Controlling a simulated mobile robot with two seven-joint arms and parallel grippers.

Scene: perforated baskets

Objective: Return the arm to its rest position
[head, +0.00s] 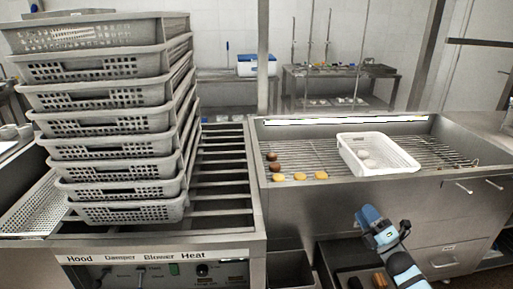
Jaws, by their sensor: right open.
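My right arm comes in from the bottom right, and its blue and black gripper end (368,217) is in front of the steel counter, below the white basket. It is open and no object shows in it; its fingers are hard to make out. It is apart from the basket and the rack. My left gripper is not in view.
A tall stack of grey perforated baskets (108,122) stands on the left of the slatted steel counter (225,190). A white basket (385,169) with a few pale round items sits on the wire rack (325,150), beside several brown and yellow pieces (299,177). Drawers are at right.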

